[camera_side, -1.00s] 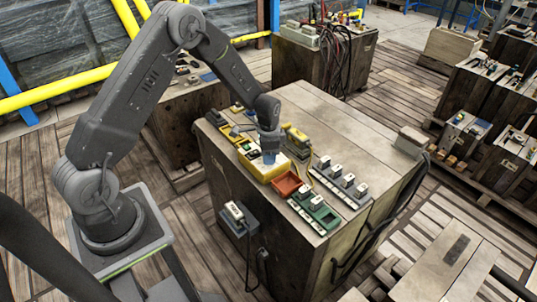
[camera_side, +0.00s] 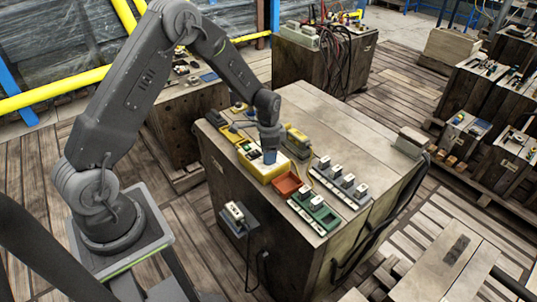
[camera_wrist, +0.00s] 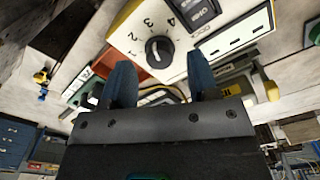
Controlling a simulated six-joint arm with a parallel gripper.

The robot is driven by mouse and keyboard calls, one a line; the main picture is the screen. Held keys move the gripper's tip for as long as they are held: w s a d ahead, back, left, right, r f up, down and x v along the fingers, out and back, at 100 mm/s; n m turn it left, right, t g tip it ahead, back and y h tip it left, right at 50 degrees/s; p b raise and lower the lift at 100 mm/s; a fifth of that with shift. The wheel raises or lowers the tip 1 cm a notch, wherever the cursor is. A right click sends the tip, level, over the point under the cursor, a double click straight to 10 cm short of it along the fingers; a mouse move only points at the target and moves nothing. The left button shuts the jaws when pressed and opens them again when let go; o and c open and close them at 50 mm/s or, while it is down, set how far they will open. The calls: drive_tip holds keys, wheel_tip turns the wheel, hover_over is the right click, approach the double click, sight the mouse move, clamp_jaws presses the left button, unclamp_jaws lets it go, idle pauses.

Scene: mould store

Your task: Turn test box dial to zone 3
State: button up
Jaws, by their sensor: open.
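The test box (camera_side: 262,172) is yellow with a white face and sits on the wooden block, below my gripper (camera_side: 270,157) in the side view. In the wrist view the test box face (camera_wrist: 190,62) shows a round black dial (camera_wrist: 160,52) with the numbers 1 to 4 around it. A small light mark shows on the dial, but I cannot tell surely which number it points to. My gripper (camera_wrist: 162,78) is open, its two blue fingers spread with the dial showing between and beyond their tips. I see no contact with the dial. In the side view my gripper hides the dial.
An orange-red tray (camera_side: 287,184) and a green socket unit (camera_side: 315,213) stand close to the box. A white socket strip (camera_side: 342,182) lies to the right. A yellow device (camera_side: 297,138) stands behind. The block top (camera_side: 345,135) is bare at the back right.

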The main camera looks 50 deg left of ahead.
wheel_tip(320, 180, up, 12)
drive_tip(key=shift+r, duration=0.2)
drive_tip(key=shift+r, duration=0.1)
